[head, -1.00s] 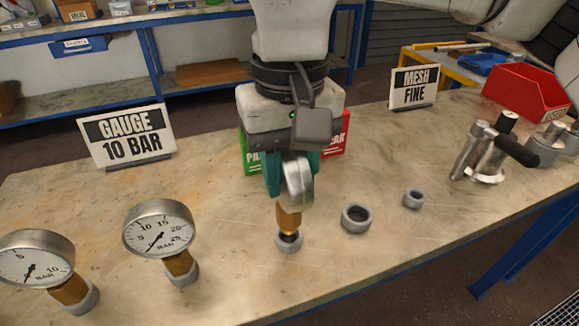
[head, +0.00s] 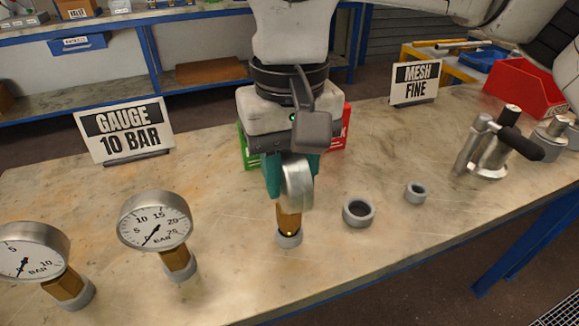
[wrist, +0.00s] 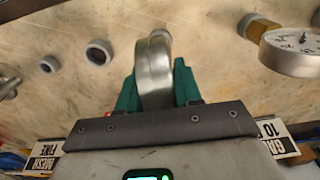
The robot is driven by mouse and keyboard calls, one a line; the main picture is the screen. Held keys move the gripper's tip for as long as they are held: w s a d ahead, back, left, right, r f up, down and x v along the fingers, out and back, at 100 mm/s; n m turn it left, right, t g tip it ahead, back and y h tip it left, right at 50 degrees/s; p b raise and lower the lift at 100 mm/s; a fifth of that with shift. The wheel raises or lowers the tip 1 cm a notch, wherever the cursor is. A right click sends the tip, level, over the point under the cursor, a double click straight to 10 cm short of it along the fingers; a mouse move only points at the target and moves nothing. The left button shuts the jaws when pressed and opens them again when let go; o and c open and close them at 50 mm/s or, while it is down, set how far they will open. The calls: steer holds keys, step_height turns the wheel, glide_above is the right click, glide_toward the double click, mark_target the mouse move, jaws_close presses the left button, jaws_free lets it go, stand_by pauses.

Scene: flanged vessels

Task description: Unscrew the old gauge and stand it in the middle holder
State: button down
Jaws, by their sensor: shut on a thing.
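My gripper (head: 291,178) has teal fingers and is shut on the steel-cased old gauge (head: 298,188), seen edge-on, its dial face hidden. The gauge is upright, with its brass stem (head: 289,220) pointing down into the middle holder (head: 289,239), a grey ring third in the row of holders. The stem's lower end is inside the ring; I cannot tell whether it bears on the bottom.
An empty ring (head: 358,212) and a smaller one (head: 416,193) lie right. A steel flanged vessel (head: 489,152), red bin (head: 523,88) and two signs (head: 125,132) stand farther back.

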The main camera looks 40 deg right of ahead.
steer(key=shift+f+b, duration=0.4)
steer(key=shift+f, duration=0.25)
steer(key=c, duration=0.7)
jaws_free()
steer(key=shift+r, duration=0.1)
step_height(320, 180, up, 11)
steer(key=shift+f+p, duration=0.1)
steer(key=shift+p, duration=1.05)
